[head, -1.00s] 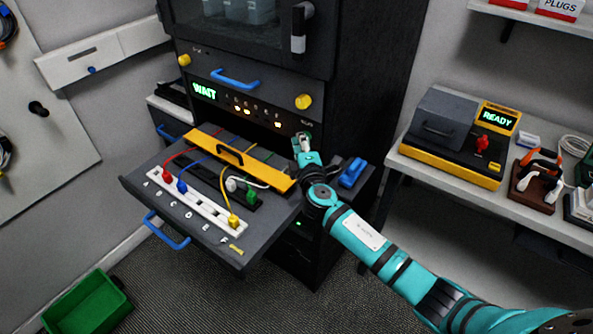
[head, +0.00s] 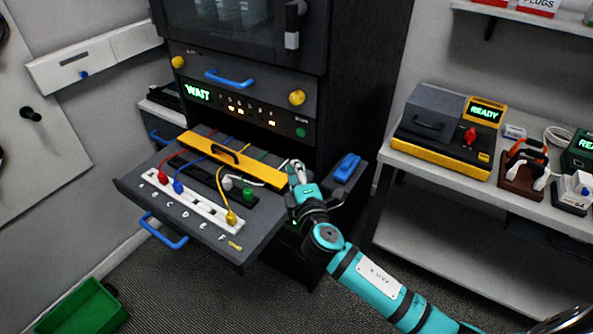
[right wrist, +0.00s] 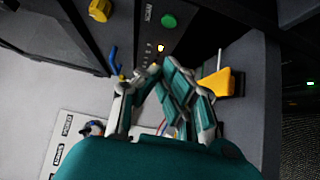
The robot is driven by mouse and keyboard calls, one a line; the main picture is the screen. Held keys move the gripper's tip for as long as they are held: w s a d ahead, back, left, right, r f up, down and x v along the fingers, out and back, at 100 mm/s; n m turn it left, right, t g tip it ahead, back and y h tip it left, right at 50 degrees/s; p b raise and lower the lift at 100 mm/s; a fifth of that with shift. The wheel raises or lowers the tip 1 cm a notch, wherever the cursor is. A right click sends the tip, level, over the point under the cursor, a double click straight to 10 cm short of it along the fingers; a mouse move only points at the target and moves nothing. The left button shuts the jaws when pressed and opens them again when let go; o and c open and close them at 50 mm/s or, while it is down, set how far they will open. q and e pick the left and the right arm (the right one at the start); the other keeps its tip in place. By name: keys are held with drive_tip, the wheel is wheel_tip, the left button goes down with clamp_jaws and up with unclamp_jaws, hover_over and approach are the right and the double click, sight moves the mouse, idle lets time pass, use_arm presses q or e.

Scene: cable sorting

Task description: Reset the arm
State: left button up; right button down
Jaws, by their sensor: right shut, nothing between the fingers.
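My right gripper (head: 297,178) is shut and empty in the head view, at the right end of the yellow bar on the pulled-out drawer. It also shows in the right wrist view (right wrist: 150,72), with its fingertips together. My right arm comes in from the lower right. The drawer (head: 150,195) holds a white labelled strip (head: 205,208) with a red plug (head: 163,177), a blue plug (head: 178,187) and a yellow plug (head: 231,216). A white plug (head: 227,183) and a green plug (head: 248,194) sit behind it. My left gripper is not in view.
The cabinet panel shows WAIT (head: 198,92), with a green button (head: 300,132) and yellow knob (head: 297,97). A tester reading READY (head: 485,112) stands on the right bench (head: 440,170). A green bin (head: 85,308) lies on the floor at lower left.

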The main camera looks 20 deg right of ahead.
idle(0.4)
drive_tip(key=s+d+f+m+g, duration=0.1)
drive_tip(key=s+f+g, duration=0.15)
drive_tip(key=f, duration=0.85)
drive_tip(key=s+d+f+m+g, duration=0.2)
drive_tip(key=f+g, duration=0.1)
drive_tip(key=f, duration=0.9)
drive_tip(key=s+d+f+m+g+y, duration=0.1)
drive_tip(key=s+f+g, duration=0.1)
drive_tip(key=s+f, duration=0.45)
drive_tip(key=s+f+m+g, duration=0.2)
drive_tip(key=s+f, duration=0.2)
drive_tip(key=f, duration=0.5)
drive_tip(key=s+f+m+g, duration=0.2)
drive_tip(key=s+f, duration=0.4)
drive_tip(key=s, duration=0.6)
drive_tip(key=s+f+m+g, duration=0.3)
drive_tip(key=s+f, duration=0.3)
drive_tip(key=s, duration=0.6)
drive_tip(key=s+f+m+g+y, duration=0.1)
drive_tip(key=s+f, duration=0.5)
drive_tip(key=s, duration=0.7)
drive_tip(key=shift+a+f+m+g, duration=0.35)
drive_tip(key=shift+m+g, duration=0.3)
drive_tip(key=shift+m, duration=0.45)
